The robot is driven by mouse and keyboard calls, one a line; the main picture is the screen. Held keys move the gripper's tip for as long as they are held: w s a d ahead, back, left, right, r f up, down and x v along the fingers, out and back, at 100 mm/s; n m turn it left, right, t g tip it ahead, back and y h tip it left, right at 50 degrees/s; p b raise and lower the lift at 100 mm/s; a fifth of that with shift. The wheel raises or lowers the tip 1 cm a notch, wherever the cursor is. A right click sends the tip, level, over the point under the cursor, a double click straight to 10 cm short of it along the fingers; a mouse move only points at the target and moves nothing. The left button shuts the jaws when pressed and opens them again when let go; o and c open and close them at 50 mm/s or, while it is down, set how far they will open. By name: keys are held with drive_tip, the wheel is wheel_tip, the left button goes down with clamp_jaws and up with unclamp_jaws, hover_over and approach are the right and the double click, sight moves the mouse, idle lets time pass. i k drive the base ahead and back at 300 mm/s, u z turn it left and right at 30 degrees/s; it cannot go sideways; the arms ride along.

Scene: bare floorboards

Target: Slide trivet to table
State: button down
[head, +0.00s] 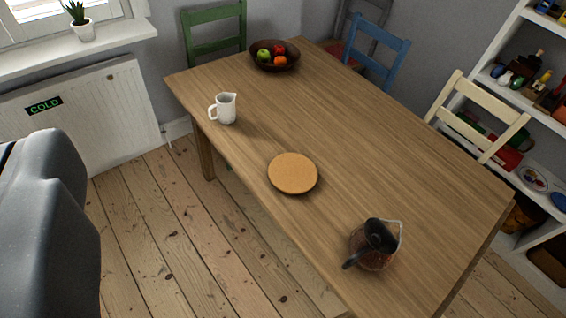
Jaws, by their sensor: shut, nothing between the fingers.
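The trivet is a round, flat, tan cork-like disc (293,173). In the head view it lies flat on the wooden table (350,140), near the table's left long edge and fully on the top. Nothing stands on it. A large dark grey part of my own arm fills the left edge of the view, away from the table. My gripper's fingertips do not show.
On the table are a white jug (225,108), a glass pot with a dark handle and lid (376,246), and a fruit bowl (275,60). Green (215,40), blue (381,52) and cream (477,118) chairs stand around it. The table between trivet and right edge is clear.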

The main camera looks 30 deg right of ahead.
sight(291, 173)
drive_tip(key=z, duration=0.1)
drive_tip(key=i, duration=0.9)
drive_tip(key=z, duration=0.2)
